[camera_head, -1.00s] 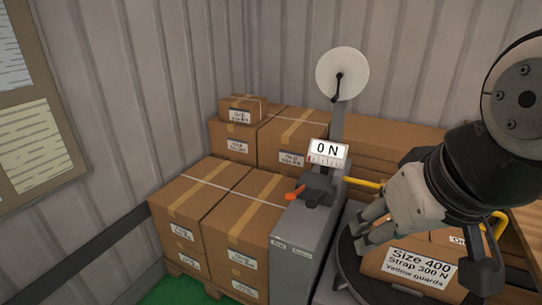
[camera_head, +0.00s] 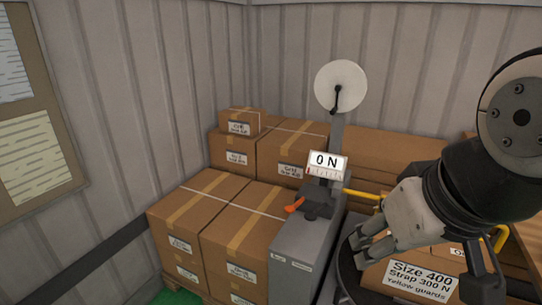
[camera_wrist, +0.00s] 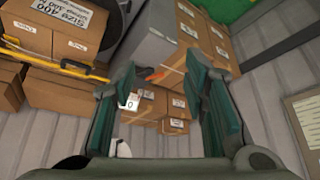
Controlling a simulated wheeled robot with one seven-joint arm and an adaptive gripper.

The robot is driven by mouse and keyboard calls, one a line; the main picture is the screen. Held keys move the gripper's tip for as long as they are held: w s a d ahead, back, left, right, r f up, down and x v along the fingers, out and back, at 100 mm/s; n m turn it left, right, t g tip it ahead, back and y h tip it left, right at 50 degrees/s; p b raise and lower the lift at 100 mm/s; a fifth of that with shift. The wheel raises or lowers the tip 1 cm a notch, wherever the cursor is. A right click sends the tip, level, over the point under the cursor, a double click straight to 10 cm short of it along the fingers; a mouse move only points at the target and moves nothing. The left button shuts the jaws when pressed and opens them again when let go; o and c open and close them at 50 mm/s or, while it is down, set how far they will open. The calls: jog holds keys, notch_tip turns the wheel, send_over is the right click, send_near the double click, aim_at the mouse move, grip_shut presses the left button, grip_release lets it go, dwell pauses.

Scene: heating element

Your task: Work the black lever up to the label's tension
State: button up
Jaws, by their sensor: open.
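The tensioner (camera_head: 319,205), a dark block with an orange handle (camera_head: 294,206), sits on top of a grey stand (camera_head: 298,245). Its display (camera_head: 325,164) reads 0 N. A black lever cannot be clearly told apart from the dark block. The label (camera_head: 415,280) on a carton at lower right reads Size 400, Strap 300 N, Yellow guards. My gripper (camera_head: 368,242) is open and empty, to the right of the tensioner and apart from it. In the wrist view the orange handle (camera_wrist: 155,76) shows between the open fingers, farther off.
A white reel (camera_head: 341,87) with a small black crank stands on a post behind the display. Stacked cartons (camera_head: 203,215) fill the left and back. Yellow bars (camera_head: 361,194) run right of the stand. Corrugated walls (camera_head: 130,110) close the corner.

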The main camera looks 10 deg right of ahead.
jog(key=shift+c, duration=0.2)
grip_shut()
dwell(1.2)
